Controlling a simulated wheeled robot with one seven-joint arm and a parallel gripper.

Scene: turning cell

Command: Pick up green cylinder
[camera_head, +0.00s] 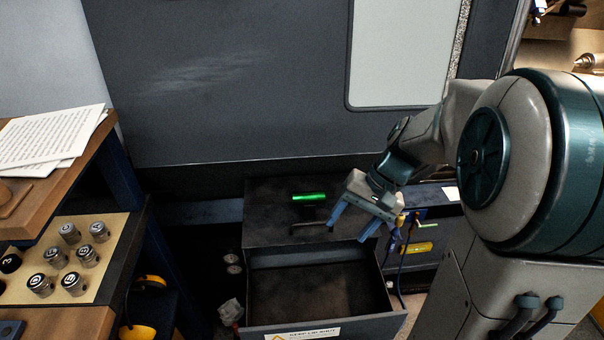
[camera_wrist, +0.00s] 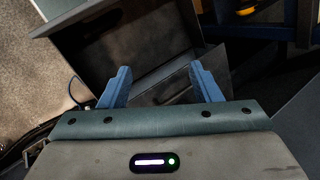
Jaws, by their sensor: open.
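A bright green cylinder (camera_head: 309,197) lies on its side on the dark top of a cabinet (camera_head: 270,225) in the head view. A dark bar-like shape lies just in front of it. My gripper (camera_head: 348,230) is open, to the right of and nearer than the cylinder, with its fingers pointing down over the cabinet's right side. In the wrist view the two blue fingers of my gripper (camera_wrist: 160,75) stand apart with nothing between them. I cannot make out the green cylinder in the wrist view.
An open, seemingly empty drawer (camera_head: 300,330) with a warning label juts out below the cabinet top. A workbench (camera_head: 62,205) with several metal knobs and papers stands at left. A grey machine panel (camera_head: 230,90) rises behind. A yellow item (camera_head: 418,248) lies at right.

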